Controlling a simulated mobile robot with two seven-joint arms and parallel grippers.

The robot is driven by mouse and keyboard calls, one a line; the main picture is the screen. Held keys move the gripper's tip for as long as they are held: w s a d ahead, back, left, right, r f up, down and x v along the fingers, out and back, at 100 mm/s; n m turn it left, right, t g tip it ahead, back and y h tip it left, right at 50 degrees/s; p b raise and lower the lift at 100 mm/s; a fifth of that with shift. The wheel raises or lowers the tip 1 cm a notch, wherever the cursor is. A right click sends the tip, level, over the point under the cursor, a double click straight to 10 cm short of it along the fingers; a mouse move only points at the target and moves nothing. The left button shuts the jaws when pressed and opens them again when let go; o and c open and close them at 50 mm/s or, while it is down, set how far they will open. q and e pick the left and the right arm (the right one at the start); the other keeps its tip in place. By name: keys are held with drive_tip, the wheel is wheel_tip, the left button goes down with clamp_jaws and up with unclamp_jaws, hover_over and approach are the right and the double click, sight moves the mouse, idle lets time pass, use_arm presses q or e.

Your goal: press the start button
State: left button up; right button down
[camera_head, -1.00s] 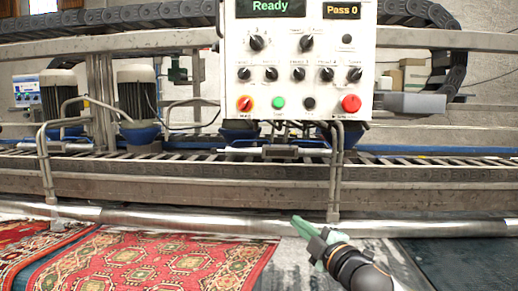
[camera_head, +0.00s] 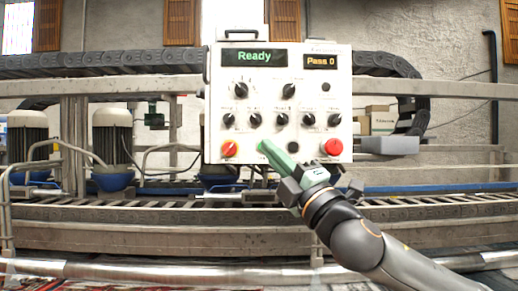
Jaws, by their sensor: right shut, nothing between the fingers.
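The white control panel (camera_head: 225,93) stands upright at the centre, with a green "Ready" display (camera_head: 254,57) and a "Pass 0" display (camera_head: 320,62). My right gripper (camera_head: 264,147) is shut and empty, its green fingers pointing up and left at the panel's bottom row. The fingertips overlap the spot of the green start button, between the orange-red knob (camera_head: 230,149) and a small black button (camera_head: 292,148). The green button is mostly or wholly hidden, and I cannot tell whether the tips touch it. My left gripper is not in view.
A large red button (camera_head: 332,147) sits at the panel's lower right, close above my right wrist. Several black knobs fill the panel above. Metal rails (camera_head: 120,212) run across below it. Motors (camera_head: 112,130) stand at the left.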

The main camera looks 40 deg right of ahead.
drive_tip(key=shift+w+d, duration=0.1)
drive_tip(key=w+d+p, duration=0.5)
drive_tip(key=w, duration=0.1)
drive_tip(key=shift+w+d, duration=0.25)
drive_tip(key=shift+w, duration=0.05)
idle(0.3)
idle(1.9)
drive_tip(key=shift+w+d+p, duration=0.25)
drive_tip(key=shift+w+p, duration=0.1)
drive_tip(key=shift+p, duration=0.05)
